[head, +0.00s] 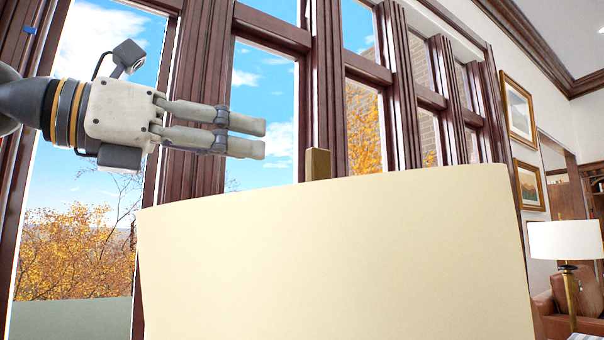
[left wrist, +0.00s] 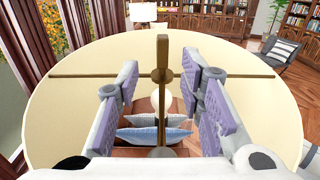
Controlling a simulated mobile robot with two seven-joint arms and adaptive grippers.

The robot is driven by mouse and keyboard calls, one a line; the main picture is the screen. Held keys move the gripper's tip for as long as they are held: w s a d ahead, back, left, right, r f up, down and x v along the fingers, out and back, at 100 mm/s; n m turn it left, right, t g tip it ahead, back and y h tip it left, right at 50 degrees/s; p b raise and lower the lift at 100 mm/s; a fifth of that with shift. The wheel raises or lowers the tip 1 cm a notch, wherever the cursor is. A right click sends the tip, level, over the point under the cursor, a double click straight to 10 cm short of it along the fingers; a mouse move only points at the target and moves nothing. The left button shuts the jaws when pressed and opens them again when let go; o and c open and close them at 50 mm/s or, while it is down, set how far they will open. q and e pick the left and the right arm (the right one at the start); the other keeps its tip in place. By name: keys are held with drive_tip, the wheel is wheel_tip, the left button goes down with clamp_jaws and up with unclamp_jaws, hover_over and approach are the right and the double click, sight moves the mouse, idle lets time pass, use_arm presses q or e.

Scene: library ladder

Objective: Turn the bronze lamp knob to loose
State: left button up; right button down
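The bronze knob (head: 318,164) stands upright above the rim of a large cream lampshade (head: 335,260) in the head view. In the left wrist view, the knob (left wrist: 162,55) rises at the crossing of thin bronze spokes inside the round open shade (left wrist: 60,110). My left gripper (head: 264,139) comes in from the left, its fingers pointing right, above the shade and short of the knob in the picture. It is open and empty. In the left wrist view, the knob lines up with the gap between the purple-padded fingers, beyond the tips. My right gripper is out of view.
Tall dark-framed windows (head: 322,75) stand behind the shade. A second lamp with a white shade (head: 566,239) is at the right. An armchair (left wrist: 285,50) and bookshelves (left wrist: 215,18) are farther off. The space around my left fingers looks clear.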

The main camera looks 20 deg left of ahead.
sight(309, 152)
use_arm(q)
drive_tip(key=x, duration=1.2)
drive_tip(key=shift+s+d+r, duration=0.15)
drive_tip(key=shift+d+r, duration=0.05)
drive_tip(key=shift+r, duration=0.05)
clamp_jaws()
